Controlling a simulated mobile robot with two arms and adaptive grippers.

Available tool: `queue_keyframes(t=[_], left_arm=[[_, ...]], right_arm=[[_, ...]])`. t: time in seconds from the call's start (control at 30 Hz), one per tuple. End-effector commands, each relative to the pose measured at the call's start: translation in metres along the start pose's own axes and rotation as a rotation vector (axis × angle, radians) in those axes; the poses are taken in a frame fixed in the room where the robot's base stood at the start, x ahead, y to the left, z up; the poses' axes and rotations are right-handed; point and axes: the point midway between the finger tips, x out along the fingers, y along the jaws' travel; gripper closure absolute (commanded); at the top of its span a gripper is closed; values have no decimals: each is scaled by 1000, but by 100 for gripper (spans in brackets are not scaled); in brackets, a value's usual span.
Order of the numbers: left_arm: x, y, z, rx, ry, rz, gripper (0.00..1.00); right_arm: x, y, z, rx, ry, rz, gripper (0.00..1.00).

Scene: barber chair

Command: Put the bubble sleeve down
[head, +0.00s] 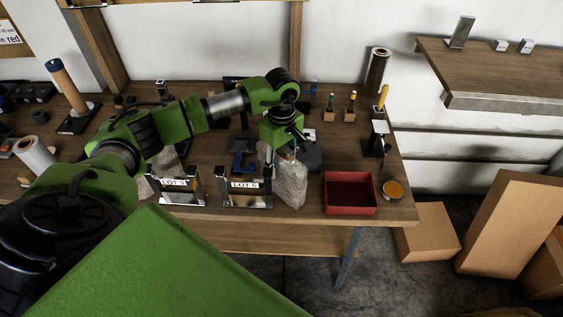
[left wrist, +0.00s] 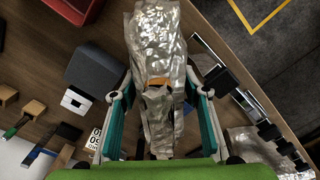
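The bubble sleeve (head: 291,185) is a crinkled, translucent silvery pouch near the table's front edge, between the LOT 5 stand and the red tray. My left gripper (head: 283,150) points down over its upper end. In the left wrist view the sleeve (left wrist: 152,45) lies between the two teal fingers of the gripper (left wrist: 160,88), which close on its sides. Something orange and dark shows at the sleeve near the fingers. I cannot tell whether its lower end touches the table. My right gripper is out of view.
The red tray (head: 350,208) stands right of the sleeve, with a round orange-topped tin (head: 393,190) beyond it. The LOT 5 stand (head: 246,190) and LOT 3 stand (head: 177,190) are to the left. A grey block (left wrist: 95,72) is close by. Cardboard boxes (head: 428,232) stand on the floor.

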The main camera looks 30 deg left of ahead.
Motion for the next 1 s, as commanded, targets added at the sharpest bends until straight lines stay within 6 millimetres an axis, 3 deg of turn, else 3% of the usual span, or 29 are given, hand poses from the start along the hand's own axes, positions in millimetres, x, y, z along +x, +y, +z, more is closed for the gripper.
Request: queue_keyframes(t=[0.3,0.37,0.8,1.0], left_arm=[[-6,0,0,0,0,1,58],[-11,2,0,0,0,4,58],[-100,1,0,0,1,5,58],[-120,1,0,0,0,2,58]], right_arm=[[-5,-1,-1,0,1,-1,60],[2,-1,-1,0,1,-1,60],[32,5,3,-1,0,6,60],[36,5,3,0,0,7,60]])
